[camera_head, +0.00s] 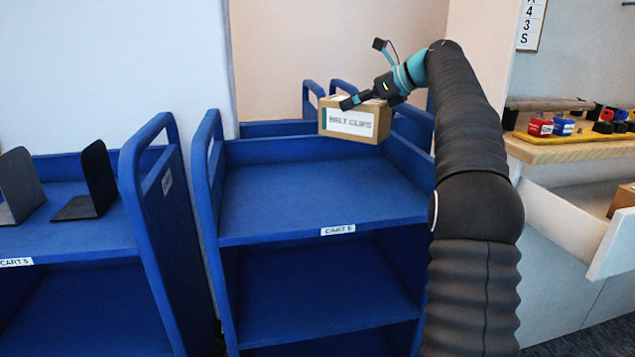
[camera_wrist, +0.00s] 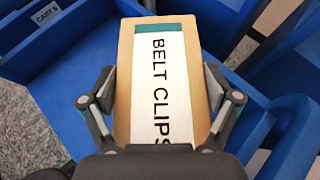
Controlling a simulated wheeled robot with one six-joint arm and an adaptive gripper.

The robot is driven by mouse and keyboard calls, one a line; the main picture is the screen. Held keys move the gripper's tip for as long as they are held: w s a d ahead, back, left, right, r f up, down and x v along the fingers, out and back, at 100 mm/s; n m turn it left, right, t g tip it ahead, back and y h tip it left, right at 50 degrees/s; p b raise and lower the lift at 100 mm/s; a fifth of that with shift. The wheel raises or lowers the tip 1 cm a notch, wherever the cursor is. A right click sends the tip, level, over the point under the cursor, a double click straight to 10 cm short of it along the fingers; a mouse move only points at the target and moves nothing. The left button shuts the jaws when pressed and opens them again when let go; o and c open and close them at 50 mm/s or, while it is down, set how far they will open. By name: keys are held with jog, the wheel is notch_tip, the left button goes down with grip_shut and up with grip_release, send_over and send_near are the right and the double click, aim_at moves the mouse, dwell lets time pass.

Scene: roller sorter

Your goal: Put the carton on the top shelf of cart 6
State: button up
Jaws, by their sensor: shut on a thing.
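The carton (camera_head: 355,120) is a small tan box with a white and teal label reading BELT CLIPS. My gripper (camera_head: 364,97) is shut on the carton from above. In the wrist view the two fingers press on the carton's long sides, and the carton (camera_wrist: 127,45) looks level between them. Cart 6 (camera_head: 305,200) is a blue cart with its label on the front edge of the top shelf. In the head view the carton appears above the back right of that shelf, overlapping the rear rail. The top shelf is empty.
Cart 5 (camera_head: 75,225) stands to the left, with dark bookends (camera_head: 93,180) on its top shelf. More blue rails show behind cart 6. A wooden counter (camera_head: 575,150) with small red and blue items and an open drawer (camera_head: 590,215) stand at the right.

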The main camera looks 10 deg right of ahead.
jog(key=shift+w+d, duration=0.2)
jog(key=shift+d, duration=0.2)
jog(key=shift+a+f+b, duration=0.2)
jog(key=shift+f+b, duration=0.15)
jog(key=shift+b, duration=0.15)
jog(key=shift+s+a+f+b, duration=0.75)
jog(key=shift+a+f+b, duration=0.5)
jog(key=shift+a+f, duration=0.45)
jog(key=shift+s+a+f+b, duration=0.8)
jog(key=shift+a+f+b, duration=0.45)
jog(key=shift+a+f, duration=0.45)
jog(key=shift+s+a+f+b, duration=0.75)
jog(key=shift+a+f+b, duration=0.5)
jog(key=shift+a+f, duration=0.45)
jog(key=shift+f, duration=0.1)
jog(key=o, duration=1.3)
jog(key=shift+d, duration=0.1)
